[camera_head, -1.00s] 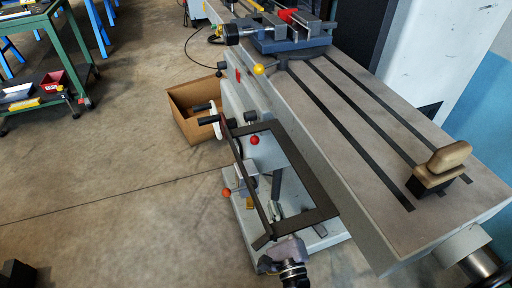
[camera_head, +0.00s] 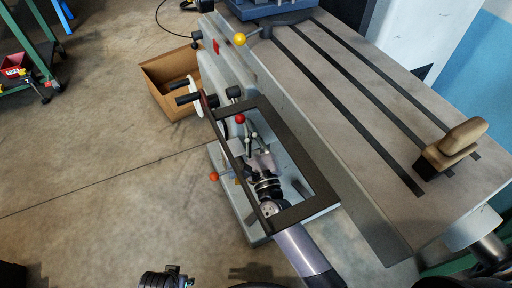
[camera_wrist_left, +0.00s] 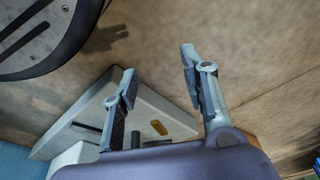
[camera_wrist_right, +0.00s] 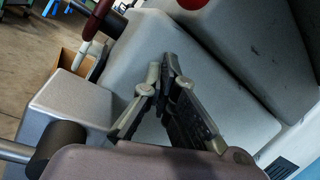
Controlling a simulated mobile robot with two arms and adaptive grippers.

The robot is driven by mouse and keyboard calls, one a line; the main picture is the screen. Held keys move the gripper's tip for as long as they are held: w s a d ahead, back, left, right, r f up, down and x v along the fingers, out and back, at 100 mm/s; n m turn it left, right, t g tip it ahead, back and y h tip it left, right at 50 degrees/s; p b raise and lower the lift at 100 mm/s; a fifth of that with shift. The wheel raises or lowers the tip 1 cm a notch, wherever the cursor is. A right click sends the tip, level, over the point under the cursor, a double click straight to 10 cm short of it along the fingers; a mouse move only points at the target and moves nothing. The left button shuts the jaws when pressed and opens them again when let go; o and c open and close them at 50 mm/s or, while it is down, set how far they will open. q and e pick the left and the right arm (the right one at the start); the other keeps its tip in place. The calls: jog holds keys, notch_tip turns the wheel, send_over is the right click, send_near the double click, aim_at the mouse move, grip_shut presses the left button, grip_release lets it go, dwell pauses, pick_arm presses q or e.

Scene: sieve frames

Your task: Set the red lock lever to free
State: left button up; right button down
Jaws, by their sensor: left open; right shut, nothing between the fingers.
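A lever with a red ball knob (camera_head: 240,118) stands on the side of the grey milling machine, inside the dark rectangular frame in the head view. A second knob, orange-red (camera_head: 213,176), sits lower left. I cannot tell which one is the lock lever. My right gripper (camera_head: 251,140) is shut and empty, its fingertips just below the red ball; contact cannot be told. In the right wrist view its fingers (camera_wrist_right: 165,68) meet before a grey housing, with a red round part (camera_wrist_right: 193,3) at the top edge. My left gripper (camera_wrist_left: 158,72) is open and empty, above the floor.
A cardboard box (camera_head: 160,75) stands behind the handwheel.

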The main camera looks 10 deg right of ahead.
pick_arm(q)
jog(key=f, duration=0.1)
jog(key=s+f, duration=0.1)
jog(key=s+f+p, duration=0.1)
jog(key=f, duration=0.1)
jog(key=shift+s+a+f, duration=0.1)
pick_arm(e)
jog(key=s+r, duration=0.1)
jog(key=s+a+r, duration=0.1)
jog(key=r, duration=0.1)
jog(key=shift+s, duration=0.2)
jog(key=shift+s+r, duration=0.1)
pick_arm(q)
jog(key=shift+s+a+f+p, duration=0.15)
jog(key=shift+s+f+p, duration=0.15)
jog(key=shift+s+f, duration=0.2)
pick_arm(e)
jog(key=shift+s+r, duration=0.1)
pick_arm(q)
jog(key=shift+f, duration=0.1)
pick_arm(e)
jog(key=shift+s+r, duration=0.1)
